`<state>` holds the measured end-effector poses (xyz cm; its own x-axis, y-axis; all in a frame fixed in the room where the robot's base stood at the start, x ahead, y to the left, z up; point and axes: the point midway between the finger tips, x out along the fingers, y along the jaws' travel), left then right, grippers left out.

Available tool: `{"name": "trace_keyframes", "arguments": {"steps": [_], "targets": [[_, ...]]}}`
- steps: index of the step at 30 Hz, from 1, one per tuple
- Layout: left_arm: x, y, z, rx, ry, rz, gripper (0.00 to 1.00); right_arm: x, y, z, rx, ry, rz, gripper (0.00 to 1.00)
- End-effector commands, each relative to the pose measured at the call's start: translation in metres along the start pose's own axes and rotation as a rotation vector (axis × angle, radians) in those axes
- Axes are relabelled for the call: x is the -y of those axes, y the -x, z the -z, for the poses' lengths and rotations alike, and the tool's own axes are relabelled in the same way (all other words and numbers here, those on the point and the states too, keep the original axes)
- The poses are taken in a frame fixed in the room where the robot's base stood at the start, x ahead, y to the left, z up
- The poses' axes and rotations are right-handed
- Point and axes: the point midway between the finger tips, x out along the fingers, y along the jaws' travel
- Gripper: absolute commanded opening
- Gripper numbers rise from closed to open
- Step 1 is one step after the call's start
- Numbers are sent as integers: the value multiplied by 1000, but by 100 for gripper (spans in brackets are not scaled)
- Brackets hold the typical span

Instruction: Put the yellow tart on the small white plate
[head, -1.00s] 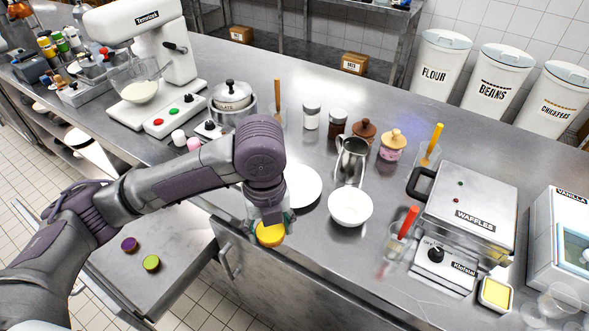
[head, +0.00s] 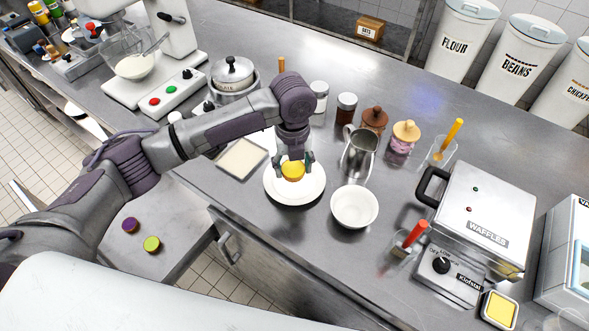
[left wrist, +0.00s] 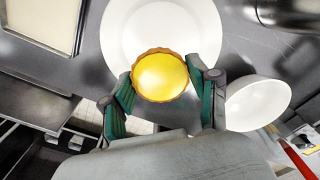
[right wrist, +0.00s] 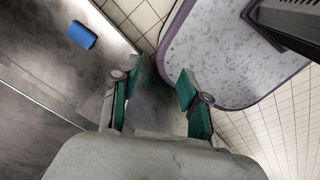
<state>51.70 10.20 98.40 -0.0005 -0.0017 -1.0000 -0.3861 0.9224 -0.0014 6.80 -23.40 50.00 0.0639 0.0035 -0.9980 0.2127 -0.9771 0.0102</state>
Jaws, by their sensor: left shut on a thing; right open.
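The yellow tart (head: 293,171) has a brown fluted crust and a glossy yellow top. My left gripper (head: 294,168) is shut on it, with a finger at each side, as the left wrist view (left wrist: 160,78) shows. The small white plate (head: 284,196) lies on the steel counter directly below the tart. I cannot tell whether the tart touches the plate. In the left wrist view the plate's rim (left wrist: 122,28) spreads around and behind the tart. My right gripper (right wrist: 152,100) is open and empty, away from the counter's top, in the right wrist view.
A white bowl (head: 354,208) stands close to the plate's right, and a metal pitcher (head: 359,153) behind it. A pale square tray (head: 242,158) lies left of the plate. The waffle maker (head: 480,215) is further right. Purple and green tarts (head: 152,244) sit on a lower surface.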

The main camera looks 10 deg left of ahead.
Motion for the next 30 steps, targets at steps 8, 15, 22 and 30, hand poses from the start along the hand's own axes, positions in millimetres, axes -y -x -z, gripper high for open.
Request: {"name": "trace_keyframes", "arguments": {"steps": [8, 15, 22, 30], "targets": [[5, -17, -12, -2, 0, -1, 46, -4, 8, 29, -43, 1, -5, 45], [5, -46, -11, 1, -1, -1, 46, -4, 17, 24, -35, 1, -4, 45], [5, -48, -12, 2, -1, 1, 46, -3, 16, 16, -22, 1, -3, 45], [5, -51, -12, 2, -1, 0, 80, -5, 15, 15, -22, 1, -5, 45]]}}
